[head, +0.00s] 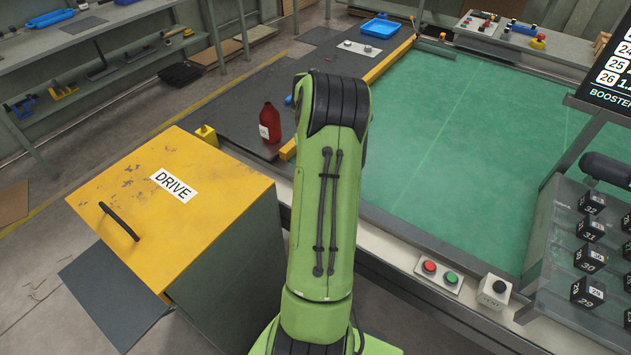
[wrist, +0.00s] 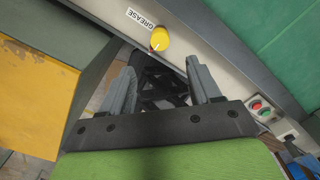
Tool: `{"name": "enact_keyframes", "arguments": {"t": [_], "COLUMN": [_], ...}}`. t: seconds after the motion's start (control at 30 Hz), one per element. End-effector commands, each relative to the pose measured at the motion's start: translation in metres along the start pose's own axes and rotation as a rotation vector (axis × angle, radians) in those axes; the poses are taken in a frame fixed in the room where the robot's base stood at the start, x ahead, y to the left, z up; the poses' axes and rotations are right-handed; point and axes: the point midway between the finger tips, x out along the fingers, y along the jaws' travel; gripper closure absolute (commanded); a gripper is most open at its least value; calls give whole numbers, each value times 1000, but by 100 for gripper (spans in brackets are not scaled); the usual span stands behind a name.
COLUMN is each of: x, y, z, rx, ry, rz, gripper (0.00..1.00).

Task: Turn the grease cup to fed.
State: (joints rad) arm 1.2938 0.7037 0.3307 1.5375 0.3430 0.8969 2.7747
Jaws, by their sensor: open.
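The grease cup (wrist: 159,39) is a round yellow knob on the grey side rail of the table, next to a white label (wrist: 142,19) reading GREASE. My gripper (wrist: 162,70) is open and empty in the wrist view. Its two grey fingers point toward the rail, with the cup just beyond and between the tips, apart from them. In the head view my green arm hides the gripper, and the cup is not visible.
A yellow-topped DRIVE cabinet (head: 190,195) with a black handle stands left of my arm. A red bottle (head: 269,124) stands on the dark bench. Red and green buttons (head: 439,274) and a VENT knob (head: 497,289) sit on the rail at right. The green table (head: 470,130) is clear.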

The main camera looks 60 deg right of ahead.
Motion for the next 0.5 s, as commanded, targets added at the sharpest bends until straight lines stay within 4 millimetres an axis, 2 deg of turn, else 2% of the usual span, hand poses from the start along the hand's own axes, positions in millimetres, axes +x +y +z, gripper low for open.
{"name": "enact_keyframes", "arguments": {"t": [0.03, 0.1, 0.2, 0.5], "x": [-16, -31, -44, -50], "y": [0, 0, 0, 0], "z": [1, 0, 0, 0], "rx": [0, 0, 0, 0], "ry": [-3, -3, 0, 1], "rz": [-1, -1, -1, 0], "gripper": [37, 37, 37, 37]}}
